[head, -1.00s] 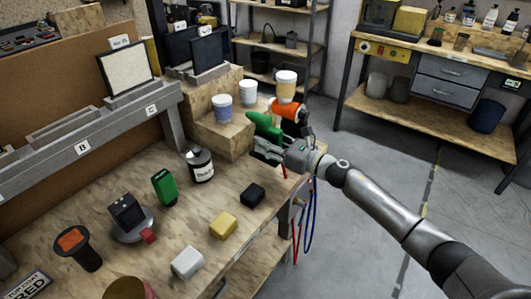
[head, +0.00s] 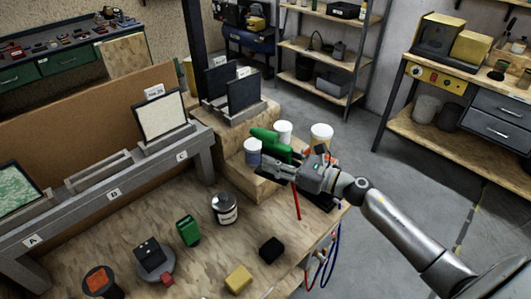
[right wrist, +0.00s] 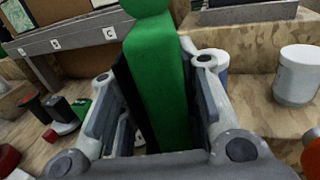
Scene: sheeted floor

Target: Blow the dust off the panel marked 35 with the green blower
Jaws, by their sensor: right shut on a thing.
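My right gripper (head: 283,173) is shut on the green blower (head: 268,139), held above the stepped wooden block. In the right wrist view the blower (right wrist: 160,85) stands between the fingers. A pale panel (head: 161,117) in a dark frame stands tilted in the slot marked C of the grey rack, left of the blower. Its tag (head: 154,92) is too small to read surely. A green speckled panel (head: 14,190) stands at slot A. Two dark panels (head: 219,80) (head: 243,93) with tags stand in a holder behind. My left gripper is not in view.
A black-and-white can (head: 224,208), green canister (head: 188,231), black block (head: 271,250) and yellow block (head: 238,278) sit on the bench (head: 205,272). Slot B (head: 98,173) holds no panel.

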